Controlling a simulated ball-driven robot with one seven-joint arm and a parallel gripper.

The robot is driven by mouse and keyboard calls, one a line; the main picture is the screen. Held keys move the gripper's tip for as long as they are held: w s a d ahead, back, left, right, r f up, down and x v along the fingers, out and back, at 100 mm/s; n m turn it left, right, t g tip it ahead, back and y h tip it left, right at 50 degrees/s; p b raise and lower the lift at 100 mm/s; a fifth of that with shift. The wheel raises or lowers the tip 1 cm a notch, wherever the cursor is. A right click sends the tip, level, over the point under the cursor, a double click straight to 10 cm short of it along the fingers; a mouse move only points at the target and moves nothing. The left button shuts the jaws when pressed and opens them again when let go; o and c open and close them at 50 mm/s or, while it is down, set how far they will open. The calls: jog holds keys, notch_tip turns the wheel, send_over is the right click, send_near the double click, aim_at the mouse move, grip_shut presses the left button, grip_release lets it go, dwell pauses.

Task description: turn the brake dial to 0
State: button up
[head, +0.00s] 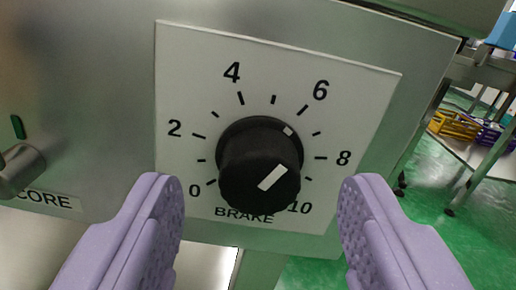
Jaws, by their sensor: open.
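The brake dial (258,165) is a round black knob on a white square scale plate (185,60), marked 0 to 10 with BRAKE printed below. A white bar on its face and a white mark at its base point up and right, between 6 and 8, nearer the 6. The 0 is at the lower left of the plate. My gripper (262,190) is open, with one lilac finger on each side of the knob and clear gaps between. It holds nothing. The knob hides part of the plate behind it.
The plate is on a grey metal panel (90,80). A metal lever (20,168) by a green-marked slot and a label ending in CORE (48,200) are at the left. Right of the panel are green floor (430,185), a table and a yellow crate (453,124).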

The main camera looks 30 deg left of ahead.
jog(key=shift+w+a, duration=0.4)
jog(key=shift+w, duration=0.15)
jog(key=shift+c, duration=0.4)
jog(key=c, duration=1)
jog(key=shift+o, duration=0.2)
